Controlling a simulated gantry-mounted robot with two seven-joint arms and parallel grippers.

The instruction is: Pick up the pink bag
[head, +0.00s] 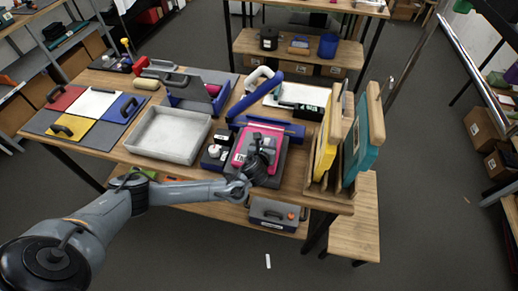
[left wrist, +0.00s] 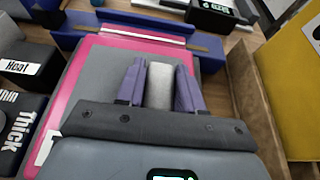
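The pink bag (head: 258,142) lies flat on a dark case on the wooden table, right of centre in the head view. In the left wrist view its pink border (left wrist: 88,62) frames a grey middle. My left gripper (head: 260,156) is over the near part of the bag and hides some of it. In the left wrist view its two purple fingers (left wrist: 160,85) stand apart, with a light grey cylindrical piece between them. I cannot tell whether the fingers touch this piece. My right gripper is not in view.
A blue frame (head: 255,100) stands behind the bag. Yellow (head: 325,140) and teal (head: 365,140) panels stand in a wooden rack close on the right. Small black boxes (head: 215,152) and an empty grey tray (head: 168,135) are to the left.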

